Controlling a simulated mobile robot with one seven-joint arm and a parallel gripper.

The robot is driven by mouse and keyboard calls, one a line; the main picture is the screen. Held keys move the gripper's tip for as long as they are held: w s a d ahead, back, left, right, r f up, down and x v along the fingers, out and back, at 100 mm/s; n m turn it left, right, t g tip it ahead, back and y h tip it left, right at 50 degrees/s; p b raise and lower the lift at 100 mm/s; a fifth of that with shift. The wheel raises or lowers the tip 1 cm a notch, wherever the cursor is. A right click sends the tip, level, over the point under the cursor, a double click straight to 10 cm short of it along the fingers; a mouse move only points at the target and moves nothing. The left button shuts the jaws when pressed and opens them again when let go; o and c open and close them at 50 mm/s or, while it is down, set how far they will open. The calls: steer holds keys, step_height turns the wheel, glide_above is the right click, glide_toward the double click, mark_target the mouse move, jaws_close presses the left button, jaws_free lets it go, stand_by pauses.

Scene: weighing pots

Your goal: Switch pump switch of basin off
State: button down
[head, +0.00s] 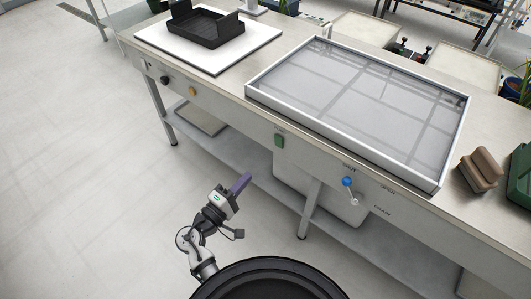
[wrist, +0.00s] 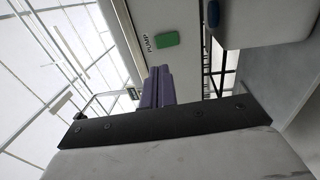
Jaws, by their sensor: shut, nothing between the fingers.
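The pump switch (head: 279,141) is a green block on the front panel of the bench, below the near edge of the basin (head: 246,91). In the wrist view the switch (wrist: 167,39) shows beside the word PUMP, beyond my fingers; I cannot tell whether it is on or off. The basin is a wide, shallow, white-rimmed tray with a grey, reflecting surface. My gripper (head: 246,179) has purple fingers, shut and empty. It is in front of the bench, left of and below the switch in the head view, and apart from it. The fingers also show in the wrist view (wrist: 158,86).
A blue-knobbed lever (head: 348,183) sticks out of the panel right of the switch. An orange knob (head: 192,91) and a black knob (head: 164,79) sit to the left. A white tank (head: 330,203) stands on the lower shelf. The floor at left is clear.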

mark_target(279, 140)
steer(key=p+x, duration=0.3)
steer(key=x, duration=1)
steer(key=shift+r, duration=0.1)
steer(key=shift+w+d, duration=0.25)
steer(key=shift+w, duration=0.15)
steer(key=shift+w+d, duration=0.1)
steer(key=shift+w, duration=0.05)
steer(key=shift+r, duration=0.1)
